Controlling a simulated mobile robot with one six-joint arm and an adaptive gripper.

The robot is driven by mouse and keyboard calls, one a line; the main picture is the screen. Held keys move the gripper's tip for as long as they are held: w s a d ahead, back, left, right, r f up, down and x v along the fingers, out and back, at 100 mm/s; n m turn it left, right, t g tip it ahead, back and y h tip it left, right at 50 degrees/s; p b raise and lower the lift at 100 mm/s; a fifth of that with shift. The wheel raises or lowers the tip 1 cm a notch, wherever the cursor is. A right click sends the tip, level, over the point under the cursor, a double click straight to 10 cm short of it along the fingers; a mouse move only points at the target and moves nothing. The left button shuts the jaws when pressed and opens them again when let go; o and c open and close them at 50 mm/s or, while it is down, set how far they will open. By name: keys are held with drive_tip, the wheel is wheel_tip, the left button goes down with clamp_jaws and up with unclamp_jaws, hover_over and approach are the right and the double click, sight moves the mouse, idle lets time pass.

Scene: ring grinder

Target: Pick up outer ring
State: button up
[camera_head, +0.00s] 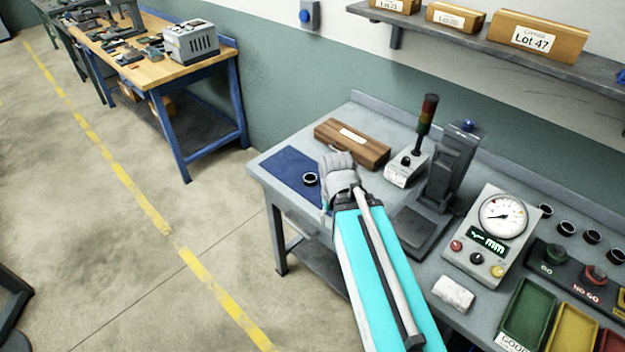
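A small dark outer ring (310,179) with a pale inside lies on the blue mat (288,165) at the left end of the grey workbench. The end of my arm, with my grey gripper (330,208), is over the mat just right of the ring. In the picture the ring looks apart from it. My fingers are small and mostly hidden by the wrist, so their opening is unclear. I see nothing held.
A wooden box (352,143) lies behind my wrist. A signal tower (427,115), a grey stand (450,170) and a dial gauge unit (490,235) stand to the right. Several dark rings (567,228) and coloured trays (527,315) are farther right.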

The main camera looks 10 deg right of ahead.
drive_tip(key=shift+o, duration=1)
drive_tip(key=shift+w+f, duration=0.2)
drive_tip(key=shift+o, duration=0.3)
drive_tip(key=shift+w+a+f+n+h+b, duration=0.5)
drive_tip(key=shift+w+a+f+n+b, duration=0.3)
drive_tip(key=shift+b, duration=0.2)
drive_tip(key=w+a+f+n+t+h+b, duration=0.1)
drive_tip(key=w+a+f+n+h+b, duration=0.1)
drive_tip(key=w+n+h+b, duration=0.1)
drive_tip(key=w+a+f+n+t+h+b, duration=0.1)
drive_tip(key=w+a+f+n+h+b, duration=0.1)
drive_tip(key=w+n+b, duration=0.4)
drive_tip(key=w+a+f+n+t+h+b, duration=0.1)
drive_tip(key=w+n+h+b, duration=0.3)
drive_tip(key=w, duration=0.5)
drive_tip(key=shift+w+a+f+n+b, duration=0.1)
drive_tip(key=shift+a+f+n+b, duration=0.3)
drive_tip(key=shift+n, duration=0.3)
drive_tip(key=shift+a+f+n+b, duration=0.1)
drive_tip(key=shift+a+f+n, duration=0.1)
drive_tip(key=shift+f+n, duration=0.4)
drive_tip(key=w+a+r+n+t+h+b, duration=0.1)
drive_tip(key=w+a+n+t+h+b, duration=0.1)
drive_tip(key=w+a+n+b, duration=0.1)
drive_tip(key=shift+w+a+r+n+h, duration=0.25)
drive_tip(key=shift+w+a+n, duration=0.45)
drive_tip(key=shift+a+n, duration=0.4)
drive_tip(key=shift+d, duration=0.1)
